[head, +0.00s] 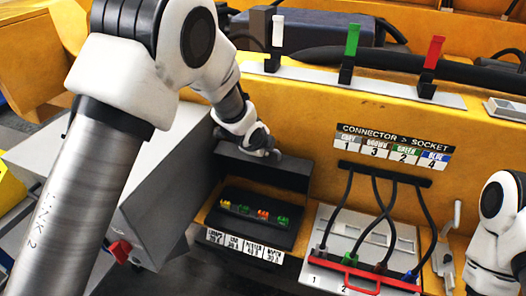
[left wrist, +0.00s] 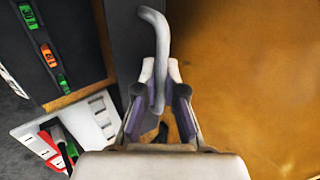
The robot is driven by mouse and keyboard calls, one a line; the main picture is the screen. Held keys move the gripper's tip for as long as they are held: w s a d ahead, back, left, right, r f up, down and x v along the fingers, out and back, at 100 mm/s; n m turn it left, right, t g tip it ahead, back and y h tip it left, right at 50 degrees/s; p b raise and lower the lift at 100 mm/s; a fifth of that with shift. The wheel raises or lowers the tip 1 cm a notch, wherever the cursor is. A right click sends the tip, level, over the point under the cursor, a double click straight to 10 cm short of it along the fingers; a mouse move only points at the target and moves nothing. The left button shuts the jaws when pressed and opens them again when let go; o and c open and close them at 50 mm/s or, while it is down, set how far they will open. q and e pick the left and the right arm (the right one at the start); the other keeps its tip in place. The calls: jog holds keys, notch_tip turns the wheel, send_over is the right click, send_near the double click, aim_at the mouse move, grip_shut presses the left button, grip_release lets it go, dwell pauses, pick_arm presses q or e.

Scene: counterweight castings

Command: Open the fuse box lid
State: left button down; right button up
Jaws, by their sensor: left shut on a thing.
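The fuse box (head: 238,237) is a dark tray in the yellow panel, with several coloured fuses showing inside. Its dark lid (head: 285,176) stands raised behind the fuses. My left gripper (head: 268,152) is at the lid's upper edge. In the left wrist view, its fingers (left wrist: 161,95) are shut on a grey bent handle (left wrist: 156,30). The dark lid (left wrist: 132,45) lies just left of that handle, and the fuses show farther left. How the handle joins the lid is hidden. Of my right arm, only links show at the right edge; its gripper is out of view.
Right of the fuse box is a connector panel (head: 318,243) with black cables and a red bar (head: 350,277). A grey lever (head: 447,232) stands farther right. White, green and red switches (head: 351,50) line the ledge above. A grey box (head: 160,190) is at the left.

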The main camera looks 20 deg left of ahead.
pick_arm(q)
jog(key=shift+w, duration=0.3)
jog(key=c, duration=1.3)
grip_release()
jog(key=shift+o, duration=0.2)
jog(key=v, duration=1.2)
jog(key=shift+s, duration=0.1)
